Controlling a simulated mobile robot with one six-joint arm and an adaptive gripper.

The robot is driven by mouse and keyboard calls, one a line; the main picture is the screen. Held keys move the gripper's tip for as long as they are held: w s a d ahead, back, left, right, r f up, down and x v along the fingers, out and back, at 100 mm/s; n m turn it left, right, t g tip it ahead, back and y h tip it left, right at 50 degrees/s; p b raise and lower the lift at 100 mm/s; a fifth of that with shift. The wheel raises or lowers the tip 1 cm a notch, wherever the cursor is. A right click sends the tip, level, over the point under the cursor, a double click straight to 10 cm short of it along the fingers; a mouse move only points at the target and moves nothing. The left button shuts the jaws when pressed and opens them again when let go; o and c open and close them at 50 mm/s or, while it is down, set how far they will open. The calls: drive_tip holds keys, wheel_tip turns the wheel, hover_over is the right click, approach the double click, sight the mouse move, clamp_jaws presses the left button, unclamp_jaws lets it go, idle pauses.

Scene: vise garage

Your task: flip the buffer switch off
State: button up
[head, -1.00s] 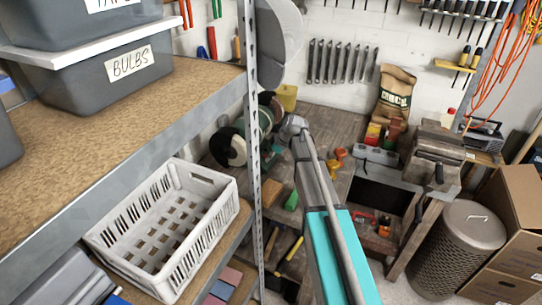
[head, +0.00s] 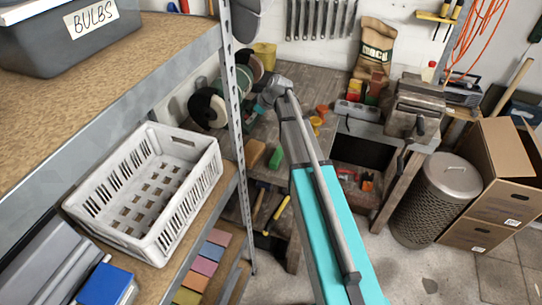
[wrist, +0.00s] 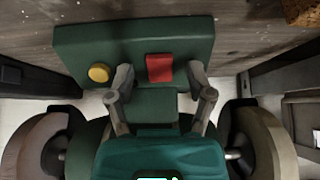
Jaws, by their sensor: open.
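The buffer is a dark green machine with a wheel on either side, and its base (wrist: 185,40) fills the upper middle of the wrist view. A red switch (wrist: 160,68) and a round yellow button (wrist: 98,73) sit on the base. My gripper (wrist: 163,90) is open and empty, its two grey fingers spread over the base. In the head view the buffer's pale-faced wheel (head: 205,108) shows left of my arm, and my fingers are hard to make out.
A shelf post (head: 237,130) stands just left of my arm. A white crate (head: 150,190) sits on the lower shelf. A vise (head: 415,105) is on the bench to the right. A mesh bin (head: 440,200) and cardboard boxes (head: 495,180) stand on the floor.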

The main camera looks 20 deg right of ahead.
drive_tip(key=shift+s+d+f+t+y+b, duration=0.1)
drive_tip(key=shift+f+t+y+b, duration=0.15)
drive_tip(key=shift+t+y+b, duration=0.5)
drive_tip(key=shift+s+d+r+g, duration=0.15)
drive_tip(key=shift+r+g, duration=0.1)
drive_tip(key=shift+r, duration=0.2)
drive_tip(key=shift+s+d+r+p, duration=0.2)
drive_tip(key=shift+d+r+p, duration=0.2)
drive_tip(key=shift+p, duration=0.2)
drive_tip(key=p+v, duration=0.9)
drive_tip(key=v, duration=0.3)
drive_tip(key=s+a+f+m+g+h, duration=0.1)
drive_tip(key=s+a+m+g+h, duration=0.1)
drive_tip(key=s, duration=0.9)
drive_tip(key=s+a+f+m+g+h+p, duration=0.1)
drive_tip(key=s+a+f+m+g+h, duration=0.1)
drive_tip(key=s+a+m+h, duration=0.3)
drive_tip(key=shift+s+a+f+m+g+p, duration=0.25)
drive_tip(key=shift+s+a+m+g, duration=0.4)
drive_tip(key=shift+s+m, duration=2.1)
drive_tip(key=shift+s+n, duration=0.85)
